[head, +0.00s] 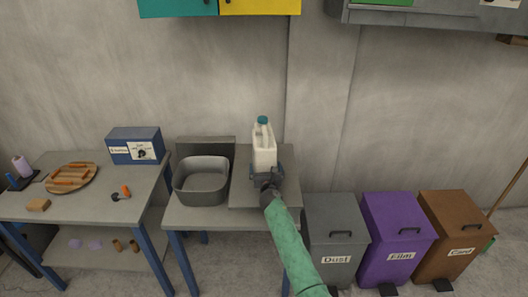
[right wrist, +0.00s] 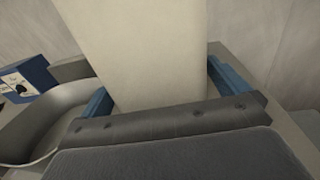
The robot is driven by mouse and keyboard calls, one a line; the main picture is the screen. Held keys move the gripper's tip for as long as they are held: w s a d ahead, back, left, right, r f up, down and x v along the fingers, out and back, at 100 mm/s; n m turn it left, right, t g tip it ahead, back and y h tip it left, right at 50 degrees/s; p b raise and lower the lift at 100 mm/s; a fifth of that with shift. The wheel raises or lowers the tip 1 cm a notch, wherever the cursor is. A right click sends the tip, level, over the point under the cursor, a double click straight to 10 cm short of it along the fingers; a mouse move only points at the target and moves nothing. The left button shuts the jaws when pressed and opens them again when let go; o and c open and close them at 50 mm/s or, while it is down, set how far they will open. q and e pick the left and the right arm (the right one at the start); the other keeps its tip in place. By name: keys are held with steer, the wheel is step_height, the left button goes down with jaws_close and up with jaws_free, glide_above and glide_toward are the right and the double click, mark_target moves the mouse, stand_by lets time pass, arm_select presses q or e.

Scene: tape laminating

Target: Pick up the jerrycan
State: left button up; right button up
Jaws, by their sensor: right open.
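The white jerrycan (head: 264,152) with a teal cap stands upright on the right part of the grey table in the head view. My right gripper (head: 266,173) is at its lower front. In the right wrist view the pale body of the jerrycan (right wrist: 140,55) rises between the two blue fingers of my right gripper (right wrist: 160,90), one on each side. The gripper is open, with a visible gap at the right finger; the left finger looks close to the jerrycan. The base of the jerrycan is hidden behind the gripper. My left gripper is not in view.
A grey basin (head: 201,181) stands left of the jerrycan on the same table (head: 190,216). A blue box (head: 136,146) and a round wooden board (head: 71,178) are on the left table. Grey, purple and brown bins (head: 397,238) stand on the floor at right.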

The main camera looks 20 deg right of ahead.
steer(key=shift+w+d, duration=0.2)
steer(key=shift+w, duration=1)
steer(key=c, duration=1.4)
steer(key=shift+r, duration=0.15)
steer(key=shift+c, duration=0.6)
